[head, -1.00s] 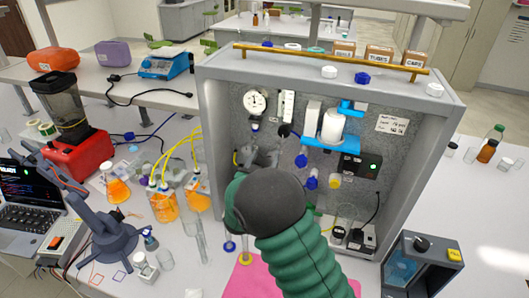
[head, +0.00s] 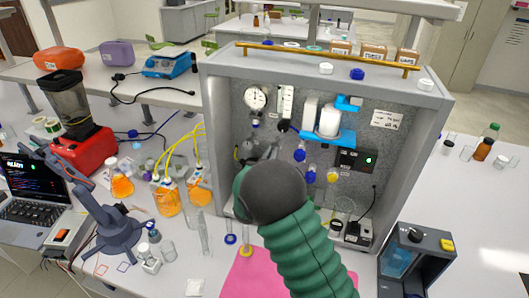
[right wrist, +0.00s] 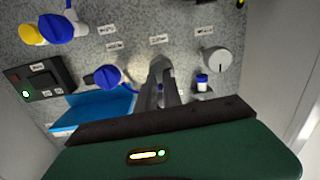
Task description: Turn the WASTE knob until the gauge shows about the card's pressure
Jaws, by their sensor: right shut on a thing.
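The round white gauge (head: 255,98) is at the upper left of the grey panel in the head view; its reading is too small to make out. The white card (head: 387,119) is at the panel's upper right, its writing too small to read. My right gripper (head: 268,150) reaches the panel below the gauge, partly hidden by my dark wrist and green arm. In the right wrist view its fingers (right wrist: 160,78) are shut at the panel. The WASTE knob is hidden between them, and the small labels are not legible. My left gripper is not in view.
The rig's grey frame (head: 432,160) closes in the panel. Flasks of orange liquid (head: 167,200) with yellow tubes stand left, a pink mat (head: 250,280) in front.

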